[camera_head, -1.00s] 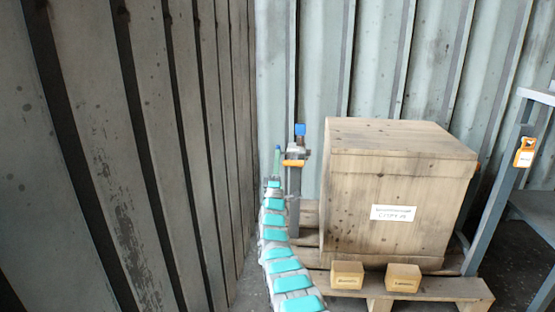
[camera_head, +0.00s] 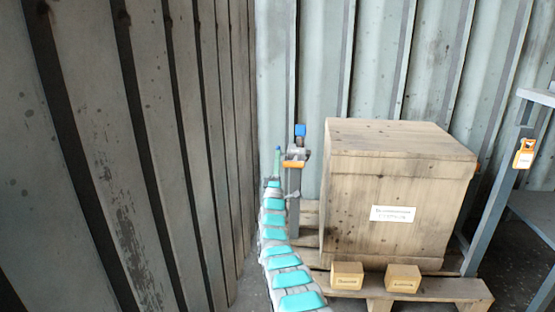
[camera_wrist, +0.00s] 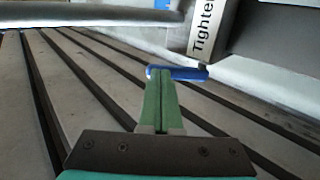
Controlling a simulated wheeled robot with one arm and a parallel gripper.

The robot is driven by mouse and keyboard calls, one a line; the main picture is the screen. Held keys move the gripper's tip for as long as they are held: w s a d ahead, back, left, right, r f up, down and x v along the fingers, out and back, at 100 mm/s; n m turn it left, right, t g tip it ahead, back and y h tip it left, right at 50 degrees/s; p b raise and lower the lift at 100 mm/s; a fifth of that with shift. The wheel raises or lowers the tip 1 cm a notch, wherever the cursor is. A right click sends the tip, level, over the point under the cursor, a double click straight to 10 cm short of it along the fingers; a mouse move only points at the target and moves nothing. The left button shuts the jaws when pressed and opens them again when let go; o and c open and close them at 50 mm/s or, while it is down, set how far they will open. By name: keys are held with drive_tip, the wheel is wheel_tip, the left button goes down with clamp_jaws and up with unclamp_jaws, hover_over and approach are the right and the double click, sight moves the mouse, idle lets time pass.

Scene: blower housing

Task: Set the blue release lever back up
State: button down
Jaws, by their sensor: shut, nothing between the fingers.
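A blue bar, seemingly the release lever (camera_wrist: 190,74), lies roughly crosswise at my fingertips in the wrist view. My gripper (camera_wrist: 160,72) has its green fingers pressed together, with nothing between them. The tips overlap the bar in the picture; I cannot tell whether they touch it. In the head view my gripper (camera_head: 277,150) points up just left of a grey post (camera_head: 294,215). The post carries an orange part (camera_head: 294,164) and a blue piece (camera_head: 300,130) on top; I cannot tell if that piece is the same lever.
A ribbed wall (camera_head: 150,150) stands close on the left. A wooden crate (camera_head: 385,190) and two small boxes (camera_head: 347,275) sit on a pallet (camera_head: 440,287) to the right. A metal rack (camera_head: 493,200) is farther right.

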sight(278, 148)
drive_tip(key=shift+r+g+p, duration=0.25)
drive_tip(key=shift+g+p, duration=0.05)
drive_tip(key=shift+p, duration=0.35)
drive_tip(key=shift+w+r+g+p, duration=0.1)
drive_tip(key=shift+r+g+p, duration=0.35)
drive_tip(key=shift+p, duration=0.65)
drive_tip(key=r+g+p, duration=0.1)
drive_tip(key=p, duration=0.1)
drive_tip(key=g+p, duration=0.2)
drive_tip(key=shift+w+r, duration=0.35)
drive_tip(key=shift+w, duration=0.05)
drive_tip(key=shift+w+r+p, duration=0.75)
drive_tip(key=shift+w+p, duration=0.2)
drive_tip(key=shift+p, duration=0.7)
